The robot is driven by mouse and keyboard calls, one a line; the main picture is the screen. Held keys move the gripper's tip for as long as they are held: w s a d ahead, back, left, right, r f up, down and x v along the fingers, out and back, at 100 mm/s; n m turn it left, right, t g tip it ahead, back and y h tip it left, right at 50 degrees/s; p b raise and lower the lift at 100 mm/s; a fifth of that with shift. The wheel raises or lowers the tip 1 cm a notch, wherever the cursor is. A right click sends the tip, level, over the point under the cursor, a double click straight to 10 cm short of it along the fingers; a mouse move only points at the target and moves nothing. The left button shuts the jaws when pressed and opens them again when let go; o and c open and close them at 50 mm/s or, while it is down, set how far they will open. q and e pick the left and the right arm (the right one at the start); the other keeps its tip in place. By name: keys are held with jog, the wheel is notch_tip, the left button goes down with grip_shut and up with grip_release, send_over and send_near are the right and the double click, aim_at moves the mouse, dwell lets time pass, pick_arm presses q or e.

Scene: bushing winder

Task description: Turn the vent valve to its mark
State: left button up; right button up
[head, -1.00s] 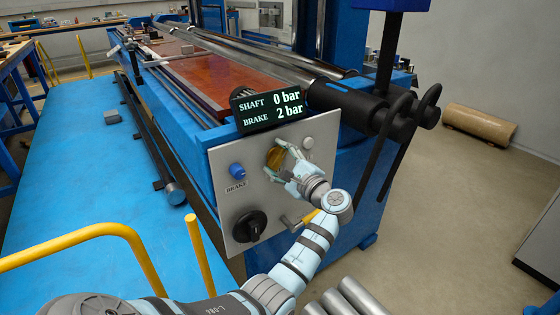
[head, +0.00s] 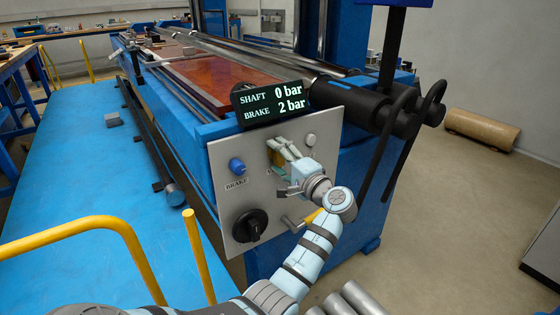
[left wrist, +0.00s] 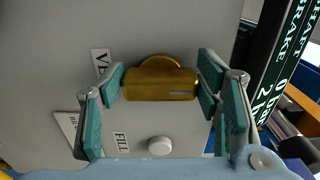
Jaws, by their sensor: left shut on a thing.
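The vent valve has a brass handle, which shows in the left wrist view (left wrist: 160,84) as a short thick bar with a thin dark line near its right end. In the head view the brass valve (head: 274,157) is on the grey panel and partly hidden by my left gripper (head: 283,150). My left gripper (left wrist: 161,83) is shut on the handle, one green pad at each end of the bar. A label starting "VE" (left wrist: 101,62) is partly covered by a finger. I cannot make out the valve's mark. My right gripper is not in view.
The grey panel (head: 222,172) also has a blue BRAKE knob (head: 236,166), a black rotary knob (head: 249,225) and a pale round button (head: 310,140). A display (head: 271,103) above reads SHAFT 0 bar, BRAKE 2 bar. Yellow rails (head: 70,228) stand at lower left.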

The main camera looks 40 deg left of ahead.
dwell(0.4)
pick_arm(q)
jog(key=o, duration=1.2)
jog(key=shift+c, duration=0.2)
jog(key=shift+d, duration=0.15)
jog(key=v, duration=0.7)
